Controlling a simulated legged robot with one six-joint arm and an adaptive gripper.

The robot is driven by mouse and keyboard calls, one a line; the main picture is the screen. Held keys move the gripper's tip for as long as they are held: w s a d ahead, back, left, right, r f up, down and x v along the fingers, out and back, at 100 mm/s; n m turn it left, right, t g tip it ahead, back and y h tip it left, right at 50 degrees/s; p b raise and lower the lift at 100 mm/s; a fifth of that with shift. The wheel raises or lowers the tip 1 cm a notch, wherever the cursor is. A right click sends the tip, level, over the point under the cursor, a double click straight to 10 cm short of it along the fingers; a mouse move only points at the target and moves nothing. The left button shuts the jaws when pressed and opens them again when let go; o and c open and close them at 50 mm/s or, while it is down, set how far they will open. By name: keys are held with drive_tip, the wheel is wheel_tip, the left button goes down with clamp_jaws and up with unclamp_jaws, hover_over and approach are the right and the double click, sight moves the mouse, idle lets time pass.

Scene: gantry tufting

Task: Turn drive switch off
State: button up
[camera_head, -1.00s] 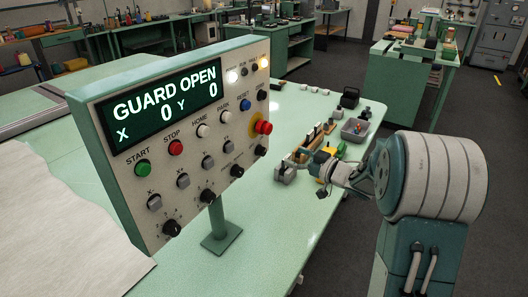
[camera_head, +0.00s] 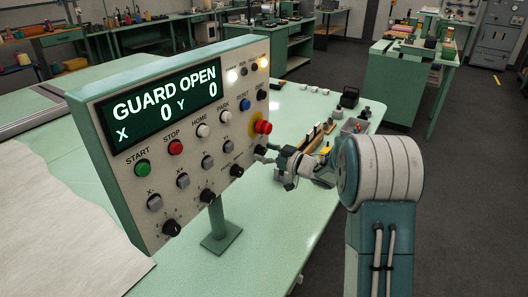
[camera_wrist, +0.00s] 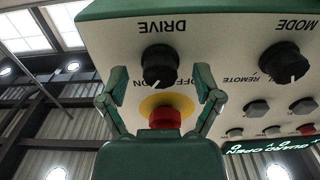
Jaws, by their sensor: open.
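The drive switch (camera_wrist: 160,66) is a black round knob on the pale control panel, with an inverted DRIVE label beside it. Its light pointer mark appears on the ON side in the wrist view. In the head view the knob (camera_head: 260,150) sits just under the red emergency stop button (camera_head: 263,127). My gripper (camera_wrist: 161,80) is open, its two green fingers on either side of the knob in the wrist picture, with no visible contact. In the head view my gripper (camera_head: 275,164) is close in front of the panel's lower right edge.
The red button (camera_wrist: 165,117) on its yellow ring lies between my fingers in the wrist view. The mode knob (camera_wrist: 284,64) is to the right. Small tools and a bin (camera_head: 354,126) lie on the table behind my gripper.

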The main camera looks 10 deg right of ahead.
drive_tip(key=shift+w+a, duration=0.1)
clamp_jaws()
drive_tip(key=shift+n, duration=0.3)
drive_tip(key=n, duration=0.9)
drive_tip(key=shift+n, duration=0.4)
drive_tip(key=shift+f+n, duration=0.1)
drive_tip(key=shift+n, duration=1.8)
drive_tip(key=shift+a+f, duration=0.1)
